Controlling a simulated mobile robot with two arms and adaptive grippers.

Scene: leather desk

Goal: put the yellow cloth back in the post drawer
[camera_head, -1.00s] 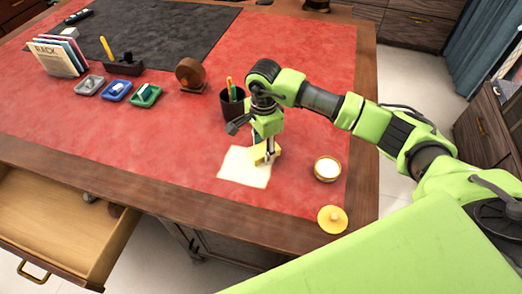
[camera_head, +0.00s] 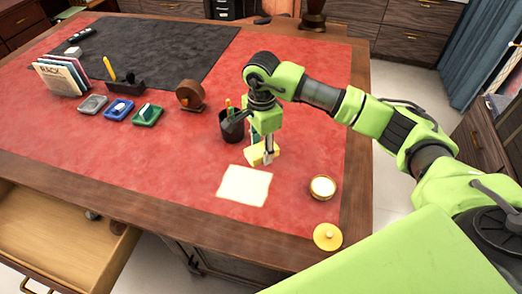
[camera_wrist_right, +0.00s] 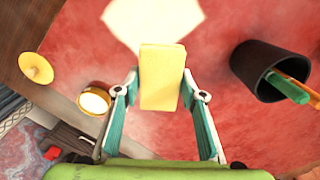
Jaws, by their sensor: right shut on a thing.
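My right gripper (camera_head: 262,157) is shut on the yellow cloth (camera_head: 253,158), a small folded block. In the wrist view the cloth (camera_wrist_right: 162,82) sits between the two fingers of my right gripper (camera_wrist_right: 160,76). It is held close above the red desk top, just behind a cream sheet (camera_head: 244,185); whether it touches the desk I cannot tell. An open wooden drawer (camera_head: 60,235) is at the lower left of the head view, its visible floor mostly bare. No label shows on it. My left gripper is not in view.
A dark pen cup (camera_head: 230,128) stands close behind the gripper. An open round pot (camera_head: 322,187) and a yellow lid (camera_head: 327,236) are to the right. Three small trays (camera_head: 119,109) and a brown roller (camera_head: 190,96) stand at the left. The red top left of the sheet is clear.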

